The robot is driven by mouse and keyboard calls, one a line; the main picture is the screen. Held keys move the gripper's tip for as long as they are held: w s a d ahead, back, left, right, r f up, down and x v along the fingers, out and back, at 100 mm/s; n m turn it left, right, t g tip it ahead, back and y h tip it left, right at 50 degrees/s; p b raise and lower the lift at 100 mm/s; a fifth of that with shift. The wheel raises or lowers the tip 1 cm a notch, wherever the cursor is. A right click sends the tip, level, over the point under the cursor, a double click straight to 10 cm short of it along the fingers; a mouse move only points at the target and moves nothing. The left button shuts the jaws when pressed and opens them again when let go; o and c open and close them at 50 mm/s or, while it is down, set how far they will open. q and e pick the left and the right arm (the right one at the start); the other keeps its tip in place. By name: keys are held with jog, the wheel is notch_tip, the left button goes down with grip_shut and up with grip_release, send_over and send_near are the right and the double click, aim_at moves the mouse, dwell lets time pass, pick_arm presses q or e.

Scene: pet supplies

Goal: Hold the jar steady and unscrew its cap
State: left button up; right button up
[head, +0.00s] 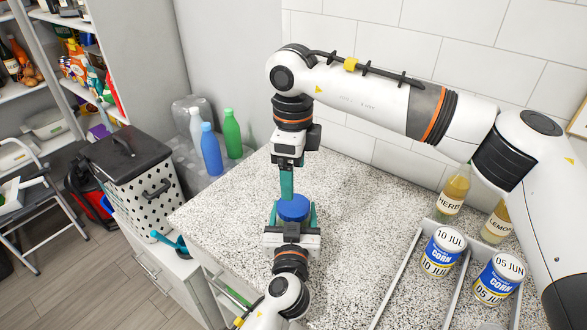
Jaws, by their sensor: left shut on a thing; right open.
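The jar's blue cap (295,209) shows above the speckled counter near its front left part. The jar body is mostly hidden under the cap and behind my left gripper. My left gripper (291,222) comes from below with teal fingers on either side of the jar, shut on it. My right gripper (287,184) points straight down just above the cap's left part, open and holding nothing. From this angle its two fingers overlap, and I cannot tell whether their tips touch the cap.
A dotted bin (138,185), plastic bottles (232,135) and shelves are at left. The counter (365,210) between jar and tray is clear.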

aim_at(293, 205)
jog(key=m, duration=2.6)
jog(key=shift+m, duration=0.4)
jog(key=shift+f, duration=4.05)
